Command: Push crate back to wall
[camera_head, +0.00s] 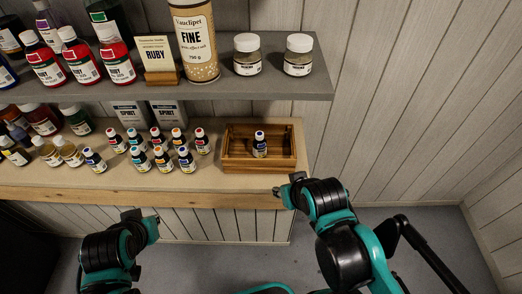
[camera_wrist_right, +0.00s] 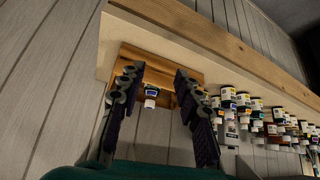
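The wooden crate (camera_head: 238,163) sits upright at the right end of the lower board, near its front edge. A small dark-blue-labelled bottle with a white cap (camera_head: 260,146) stands inside it. A pale strip of board shows behind the crate. My right gripper (camera_head: 285,190) is at the board's front edge, just right of and in front of the crate, apart from it. In the right wrist view its two fingers (camera_wrist_right: 158,78) are spread and empty, with the crate (camera_wrist_right: 170,62) beyond them. My left gripper (camera_head: 142,222) is below the board's front edge, left of the crate; its opening is unclear.
The lower board (camera_head: 140,200) holds several small bottles (camera_head: 160,150) left of the crate. An upper shelf (camera_head: 290,90) with jars and a tall Fine canister (camera_head: 196,40) overhangs the back. The panelled wall (camera_head: 390,100) stands behind; space right of the board is free.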

